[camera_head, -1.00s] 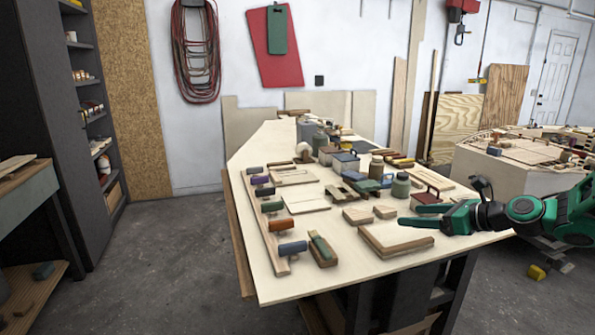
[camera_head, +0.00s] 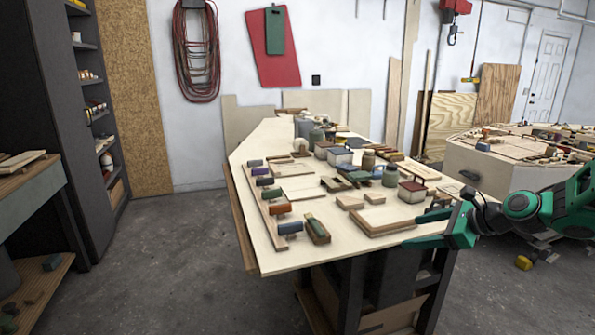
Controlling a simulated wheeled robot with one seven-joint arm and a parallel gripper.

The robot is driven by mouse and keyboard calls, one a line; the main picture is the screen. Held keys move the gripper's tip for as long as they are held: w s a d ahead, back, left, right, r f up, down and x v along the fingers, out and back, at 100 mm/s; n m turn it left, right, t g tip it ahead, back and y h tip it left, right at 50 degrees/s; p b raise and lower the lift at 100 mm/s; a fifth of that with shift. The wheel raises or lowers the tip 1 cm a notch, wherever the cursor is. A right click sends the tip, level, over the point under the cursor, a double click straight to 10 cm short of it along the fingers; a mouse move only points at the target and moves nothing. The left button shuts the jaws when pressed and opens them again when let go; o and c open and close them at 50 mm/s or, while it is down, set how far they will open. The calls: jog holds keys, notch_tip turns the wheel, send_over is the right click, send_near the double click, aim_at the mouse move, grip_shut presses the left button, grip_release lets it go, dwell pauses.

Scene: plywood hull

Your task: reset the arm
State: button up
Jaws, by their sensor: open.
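My arm (camera_head: 548,208) is green and black and reaches in from the right edge. My gripper (camera_head: 425,229) is at the right front edge of the plywood workbench (camera_head: 290,258), with its two green fingers spread apart. I see nothing between the fingers. One finger shows over a flat wooden board (camera_head: 380,222) near the bench's front right; I cannot tell whether it touches.
The bench holds a rack of coloured rollers (camera_head: 262,200), a green-topped wooden block (camera_head: 317,230), and several jars and boxes. A second bench (camera_head: 490,165) stands behind my arm. A dark shelf (camera_head: 75,130) is at left. The floor (camera_head: 170,260) between is clear.

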jog(key=s+d+n+g+h, duration=0.2)
jog(key=s+n, duration=0.4)
jog(key=s, duration=0.6)
jog(key=s+d+n+g+h, duration=0.2)
jog(key=s+n, duration=0.4)
jog(key=s, duration=0.7)
jog(key=s+d+n+g+h, duration=0.3)
jog(key=s+d+n+g, duration=0.1)
jog(key=s, duration=0.9)
jog(key=shift+f+n, duration=0.45)
jog(key=shift+n, duration=0.45)
